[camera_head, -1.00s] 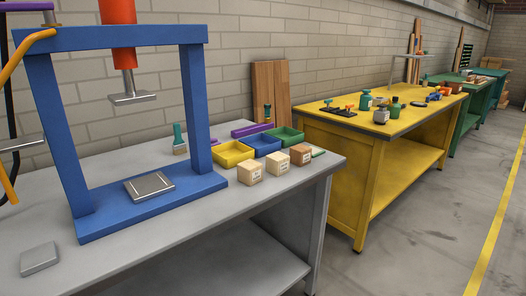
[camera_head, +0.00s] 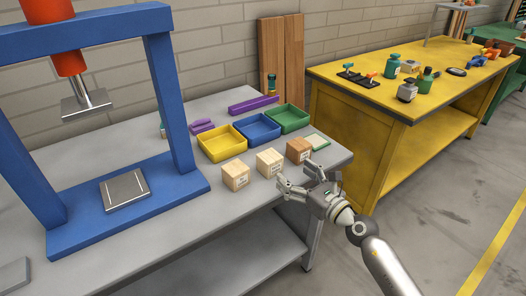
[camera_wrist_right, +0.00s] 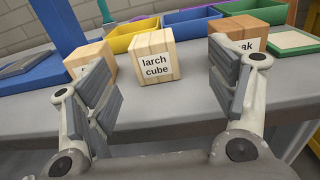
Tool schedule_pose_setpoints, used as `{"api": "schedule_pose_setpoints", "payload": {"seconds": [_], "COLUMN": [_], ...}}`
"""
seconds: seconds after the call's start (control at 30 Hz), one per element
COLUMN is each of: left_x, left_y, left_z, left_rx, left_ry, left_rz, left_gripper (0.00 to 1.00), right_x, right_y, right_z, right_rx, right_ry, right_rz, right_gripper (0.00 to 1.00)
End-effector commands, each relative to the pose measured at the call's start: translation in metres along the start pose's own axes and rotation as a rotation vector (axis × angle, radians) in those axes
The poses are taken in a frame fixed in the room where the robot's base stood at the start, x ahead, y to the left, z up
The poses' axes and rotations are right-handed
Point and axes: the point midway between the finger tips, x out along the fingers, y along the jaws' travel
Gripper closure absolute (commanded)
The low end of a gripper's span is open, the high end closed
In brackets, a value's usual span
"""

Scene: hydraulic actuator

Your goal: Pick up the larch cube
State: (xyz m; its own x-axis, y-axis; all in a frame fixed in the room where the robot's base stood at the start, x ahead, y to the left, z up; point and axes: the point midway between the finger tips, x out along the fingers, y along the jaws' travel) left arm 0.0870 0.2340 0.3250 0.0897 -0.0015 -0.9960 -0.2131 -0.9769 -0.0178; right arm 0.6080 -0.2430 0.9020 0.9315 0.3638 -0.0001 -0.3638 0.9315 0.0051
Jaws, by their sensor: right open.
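The larch cube (camera_wrist_right: 153,58) is a pale wooden block with a "larch cube" label, centred between my fingers but beyond them in the right wrist view. In the head view it is the middle of three wooden cubes (camera_head: 269,163) on the grey bench. My right gripper (camera_head: 302,187) is open and empty, in front of the cubes at the bench's front edge; its fingers (camera_wrist_right: 168,98) spread wide in the wrist view. My left gripper is not in view.
A pale cube (camera_head: 235,175) stands left of it and a browner cube (camera_head: 298,150), label ending "ak", right. Behind are yellow (camera_head: 222,144), blue (camera_head: 257,130) and green (camera_head: 288,118) trays. A blue press frame (camera_head: 172,105) stands left. Bare bench (camera_head: 200,225) lies in front.

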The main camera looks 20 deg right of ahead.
Motion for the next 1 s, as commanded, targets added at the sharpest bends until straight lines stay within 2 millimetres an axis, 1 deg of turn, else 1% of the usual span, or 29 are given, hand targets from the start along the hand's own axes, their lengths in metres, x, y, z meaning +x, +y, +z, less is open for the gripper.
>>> {"api": "schedule_pose_setpoints", "payload": {"seconds": [0.3,0.4,0.57,0.8,0.9,1.0], "left_x": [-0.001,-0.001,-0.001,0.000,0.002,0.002], "left_y": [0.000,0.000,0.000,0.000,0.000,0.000], "left_z": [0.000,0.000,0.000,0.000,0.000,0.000], "left_rx": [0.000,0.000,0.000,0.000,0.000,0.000], "left_ry": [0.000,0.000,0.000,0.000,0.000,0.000], "left_rz": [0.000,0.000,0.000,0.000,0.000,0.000], "left_gripper": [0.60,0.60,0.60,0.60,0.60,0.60], "right_x": [0.041,0.050,0.058,0.091,0.101,0.106], "right_y": [0.001,0.001,0.002,0.008,0.008,0.008], "right_z": [0.000,0.000,-0.001,-0.001,-0.002,-0.002], "right_rx": [-0.004,-0.004,-0.003,-0.001,-0.001,-0.002], "right_ry": [0.000,0.001,0.001,-0.001,0.000,0.001], "right_rz": [0.001,0.001,0.002,0.001,0.001,0.001], "right_gripper": [0.21,0.21,0.21,0.21,0.21,0.21]}}
